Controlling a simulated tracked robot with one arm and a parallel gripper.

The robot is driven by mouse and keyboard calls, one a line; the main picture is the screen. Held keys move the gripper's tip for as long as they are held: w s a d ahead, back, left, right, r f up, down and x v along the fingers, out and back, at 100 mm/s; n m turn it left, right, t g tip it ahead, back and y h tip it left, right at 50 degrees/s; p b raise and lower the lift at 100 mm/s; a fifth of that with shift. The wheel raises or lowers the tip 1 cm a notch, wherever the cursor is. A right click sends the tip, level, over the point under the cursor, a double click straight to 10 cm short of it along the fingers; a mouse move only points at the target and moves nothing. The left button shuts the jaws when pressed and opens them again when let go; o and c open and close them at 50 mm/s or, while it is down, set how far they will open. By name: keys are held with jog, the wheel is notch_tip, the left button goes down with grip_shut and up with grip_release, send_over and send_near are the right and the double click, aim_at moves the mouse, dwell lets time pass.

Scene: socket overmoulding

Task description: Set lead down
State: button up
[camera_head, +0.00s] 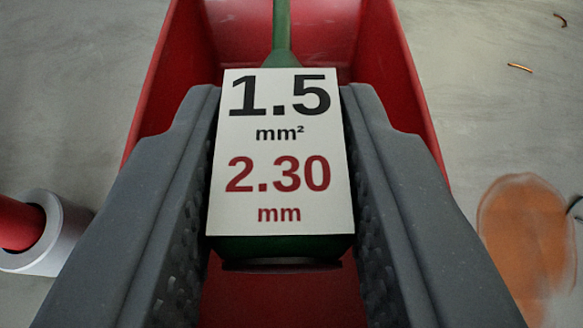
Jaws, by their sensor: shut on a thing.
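My gripper (281,165) has its two grey jaws closed on the sides of a green lead (283,248). A white label on the lead's body reads "1.5 mm²" in black and "2.30 mm" in red. The lead's thin green part (281,30) runs away toward the top of the picture. A red bin (405,75) lies under and beyond the jaws, and the lead shows over its inside. I cannot tell whether the lead touches the bin. The lead's lower end and much of the bin are partly hidden by the jaws.
A white and red cylindrical thing (45,240) lies on the grey floor at the left. An orange-brown round patch (525,235) is at the right, with a dark thing at the picture's edge. Small copper-coloured scraps (519,67) lie at the upper right. Other floor is bare.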

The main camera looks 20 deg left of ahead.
jog(key=shift+f, duration=0.45)
jog(key=o, duration=1.1)
jog(key=shift+c, duration=0.2)
jog(key=shift+r, duration=0.15)
jog(key=shift+r, duration=0.25)
jog(key=shift+s+d+r, duration=0.1)
jog(key=shift+s+r, duration=0.1)
jog(key=shift+r, duration=0.05)
jog(key=p+v, duration=0.1)
jog(key=v, duration=1)
jog(key=shift+s+p, duration=0.25)
jog(key=shift+p, duration=0.15)
